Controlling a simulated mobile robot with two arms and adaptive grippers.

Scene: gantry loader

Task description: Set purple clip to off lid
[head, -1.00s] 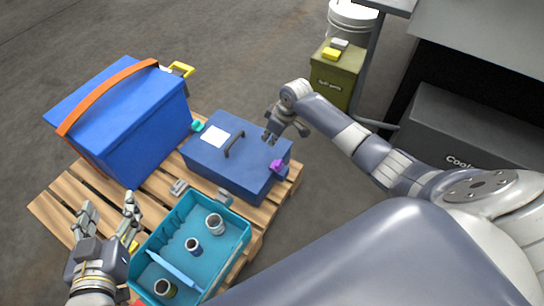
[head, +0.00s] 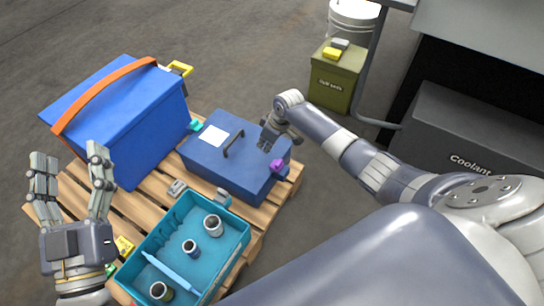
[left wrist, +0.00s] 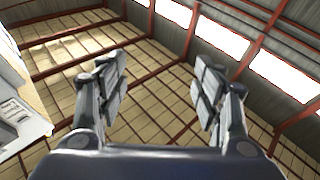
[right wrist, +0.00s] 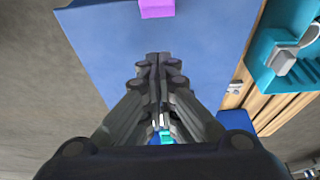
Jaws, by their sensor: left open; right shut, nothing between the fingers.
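The purple clip (head: 277,166) sits at the right front top edge of the dark blue box (head: 225,170). It also shows at the top of the right wrist view (right wrist: 157,8), beyond my fingertips and apart from them. The box's lid (head: 256,141) is closed and carries a black handle and a white label. My right gripper (head: 266,144) is shut and empty, close over the lid just behind the clip. My left gripper (head: 72,165) is open and empty, raised at the far left with its fingers pointing up.
A teal tray (head: 232,238) with several cups stands in front of the box on the wooden pallet (head: 128,206). A blue cooler (head: 115,125) with an orange strap is at left. An olive bin (head: 337,80) and the dark coolant unit (head: 460,130) stand at right.

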